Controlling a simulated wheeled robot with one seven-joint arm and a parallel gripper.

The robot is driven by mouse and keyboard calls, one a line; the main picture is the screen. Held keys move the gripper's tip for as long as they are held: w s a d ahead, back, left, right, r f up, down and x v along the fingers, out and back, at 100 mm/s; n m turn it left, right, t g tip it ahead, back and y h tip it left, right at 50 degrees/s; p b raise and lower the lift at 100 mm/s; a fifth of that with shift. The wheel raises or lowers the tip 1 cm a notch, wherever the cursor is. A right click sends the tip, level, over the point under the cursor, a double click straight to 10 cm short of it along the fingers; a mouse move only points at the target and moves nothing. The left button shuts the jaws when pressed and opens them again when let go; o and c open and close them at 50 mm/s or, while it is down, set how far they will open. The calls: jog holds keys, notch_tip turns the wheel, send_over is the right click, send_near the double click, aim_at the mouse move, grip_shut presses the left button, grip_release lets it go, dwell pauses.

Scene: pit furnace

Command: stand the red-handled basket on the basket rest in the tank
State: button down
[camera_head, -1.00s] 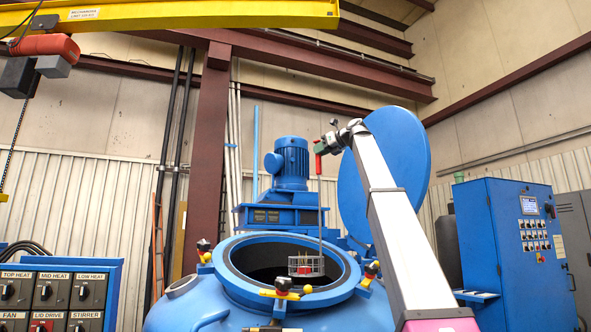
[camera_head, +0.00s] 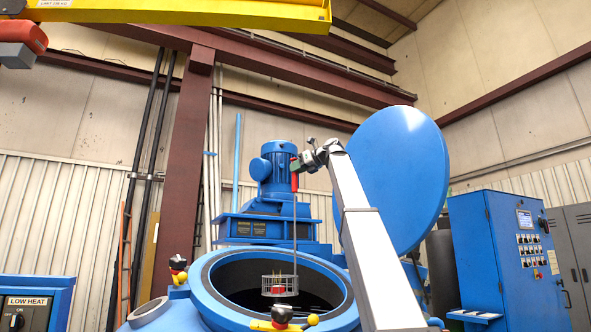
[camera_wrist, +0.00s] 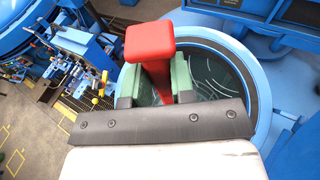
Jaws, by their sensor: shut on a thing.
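My gripper (camera_head: 297,166) is shut on the red handle (camera_head: 294,182) of the basket. In the wrist view the red handle (camera_wrist: 150,42) stands between the green fingertips of my gripper (camera_wrist: 166,82). A long thin rod runs down from the handle to the wire basket (camera_head: 279,286), which hangs upright in the tank's round opening and has something red and yellowish in it. The blue tank (camera_head: 206,291) has a wide rim and a dark inside. In the wrist view the opening (camera_wrist: 215,78) lies below my gripper. I cannot make out the basket rest.
The round blue lid (camera_head: 400,160) stands open behind my arm. A blue motor (camera_head: 285,165) rises behind the opening. Clamps with yellow and red knobs (camera_head: 282,313) sit around the rim. A blue control cabinet (camera_head: 500,260) stands at the right. A yellow beam (camera_head: 180,10) crosses overhead.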

aim_at(296, 283)
jog(key=shift+f, duration=21.95)
jog(key=shift+c, duration=1.4)
grip_release()
jog(key=shift+s+f, duration=0.1)
jog(key=shift+d, duration=0.1)
jog(key=v, duration=1)
jog(key=shift+s+d+r, duration=0.2)
jog(key=shift+s+d, duration=0.05)
